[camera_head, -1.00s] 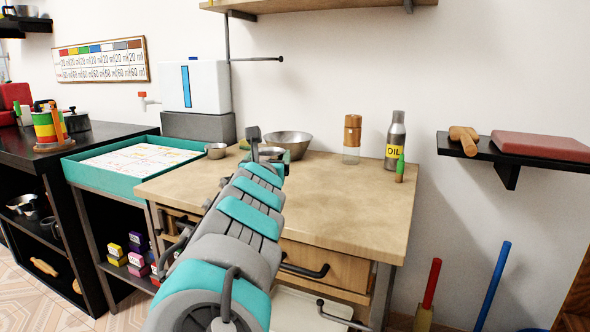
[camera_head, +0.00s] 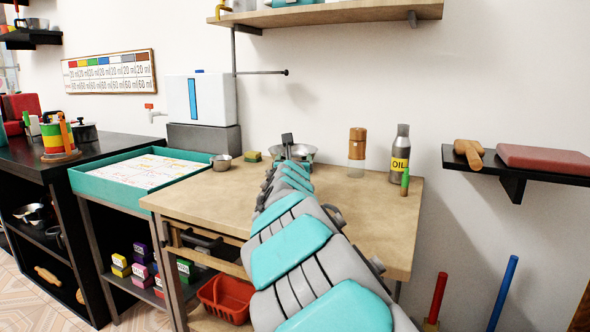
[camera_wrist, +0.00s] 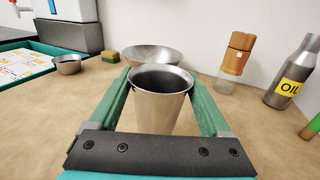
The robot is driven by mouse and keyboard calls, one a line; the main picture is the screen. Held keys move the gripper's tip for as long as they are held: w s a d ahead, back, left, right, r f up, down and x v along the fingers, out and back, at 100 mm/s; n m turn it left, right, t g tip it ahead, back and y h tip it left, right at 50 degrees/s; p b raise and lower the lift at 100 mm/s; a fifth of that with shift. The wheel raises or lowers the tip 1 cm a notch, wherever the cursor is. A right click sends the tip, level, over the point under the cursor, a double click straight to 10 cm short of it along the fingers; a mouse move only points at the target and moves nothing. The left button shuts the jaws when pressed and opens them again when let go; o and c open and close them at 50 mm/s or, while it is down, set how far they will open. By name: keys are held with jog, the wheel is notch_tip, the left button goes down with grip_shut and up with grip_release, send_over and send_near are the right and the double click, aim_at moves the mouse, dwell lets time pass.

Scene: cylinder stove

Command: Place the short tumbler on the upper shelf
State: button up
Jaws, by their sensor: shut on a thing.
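The short metal tumbler (camera_wrist: 160,108) stands upright between the green fingers of my gripper (camera_wrist: 162,80) in the wrist view. The fingers are shut on its sides. Its base is hidden by the gripper's dark crossbar, so I cannot tell whether it touches the wooden tabletop. In the head view my arm hides the tumbler, and the gripper end is over the table near the metal bowl. The upper wooden shelf (camera_head: 340,13) is on the wall above the table, at the top of the head view.
The wide bowl (camera_wrist: 152,54) is just behind the tumbler. A small metal cup (camera_head: 221,162) and sponge (camera_head: 253,157) lie left. A wood-topped jar (camera_head: 357,150), oil bottle (camera_head: 400,150) and green-handled item (camera_head: 405,182) stand right. The front right tabletop (camera_head: 385,225) is clear.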

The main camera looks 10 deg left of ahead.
jog(key=shift+w, duration=0.3)
jog(key=shift+d+f+b, duration=0.1)
jog(key=shift+f+b, duration=0.75)
jog(key=shift+f, duration=0.95)
jog(key=shift+f+b, duration=0.25)
jog(key=shift+b, duration=0.05)
jog(key=o, duration=1.2)
jog(key=shift+r, duration=0.1)
jog(key=shift+c, duration=0.2)
